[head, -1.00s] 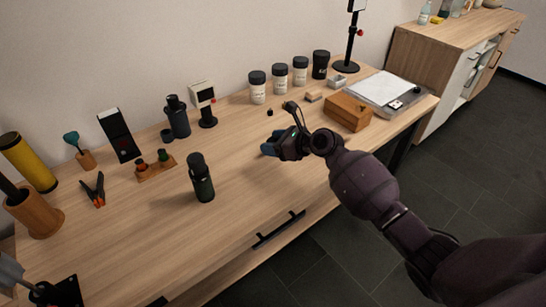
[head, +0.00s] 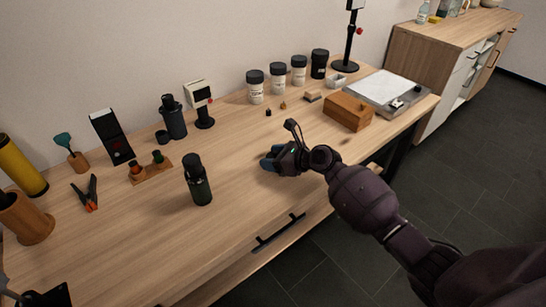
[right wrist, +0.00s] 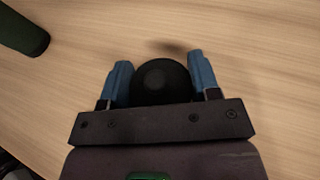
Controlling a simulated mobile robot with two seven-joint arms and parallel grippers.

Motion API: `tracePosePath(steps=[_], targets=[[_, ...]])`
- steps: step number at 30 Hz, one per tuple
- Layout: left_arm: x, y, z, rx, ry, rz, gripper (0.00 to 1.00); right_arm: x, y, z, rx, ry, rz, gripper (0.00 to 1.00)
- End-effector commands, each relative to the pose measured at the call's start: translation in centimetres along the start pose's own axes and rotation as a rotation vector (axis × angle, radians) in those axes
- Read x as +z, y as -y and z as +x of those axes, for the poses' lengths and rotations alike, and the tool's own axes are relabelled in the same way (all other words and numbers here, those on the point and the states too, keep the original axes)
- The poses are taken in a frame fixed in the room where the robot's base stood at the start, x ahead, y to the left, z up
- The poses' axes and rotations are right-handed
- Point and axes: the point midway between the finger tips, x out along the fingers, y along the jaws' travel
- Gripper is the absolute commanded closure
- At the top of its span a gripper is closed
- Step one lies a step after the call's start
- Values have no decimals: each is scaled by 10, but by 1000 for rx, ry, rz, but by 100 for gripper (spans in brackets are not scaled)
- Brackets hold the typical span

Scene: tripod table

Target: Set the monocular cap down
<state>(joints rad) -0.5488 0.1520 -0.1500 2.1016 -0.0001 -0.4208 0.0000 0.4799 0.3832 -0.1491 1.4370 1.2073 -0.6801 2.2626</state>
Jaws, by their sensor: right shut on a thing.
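My right gripper (head: 267,163) is shut on the monocular cap (right wrist: 163,80), a round black piece between the two blue fingers in the right wrist view. In the head view it is low over the bare middle of the table, and the cap is hidden by the fingers. A soft shadow lies on the wood beyond the cap; I cannot tell whether the cap touches the table. A dark green cylinder with a black top (head: 198,180), perhaps the monocular, stands upright left of the gripper. It also shows at the upper left of the right wrist view (right wrist: 22,32).
The wooden table (head: 235,215) is clear around the gripper. Behind stand several lidded jars (head: 277,78) and a dark flask (head: 172,118). A wooden box (head: 347,112) is at the right. Left are a small wooden rack (head: 150,170) and orange-tipped pliers (head: 88,193).

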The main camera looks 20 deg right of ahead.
Motion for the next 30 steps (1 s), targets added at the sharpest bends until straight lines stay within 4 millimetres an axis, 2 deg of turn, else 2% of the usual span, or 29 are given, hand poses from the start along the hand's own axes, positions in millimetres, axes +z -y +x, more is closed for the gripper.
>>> tracePosePath(steps=[1, 8, 9, 13, 21, 26, 30], targets=[[2, 0, 1, 0, 3, 0, 57, -8, -1, 2, 2, -9, 4, 66], [4, 0, 1, 1, 6, 0, 57, -16, -2, 4, 3, -16, 6, 66], [4, 0, 1, 1, 6, 0, 57, -17, -2, 4, 3, -17, 7, 38], [4, -1, 2, 1, 7, -1, 57, -19, -3, 4, 5, -20, 8, 18], [5, -1, 2, 1, 8, -3, 57, -21, -5, 5, 8, -24, 9, 18], [2, -1, 1, 0, 3, -4, 57, -11, -5, 1, 8, -23, 7, 18], [-9, 0, -2, -2, -15, -5, 57, -5, -4, -22, 6, -20, 8, 18]])
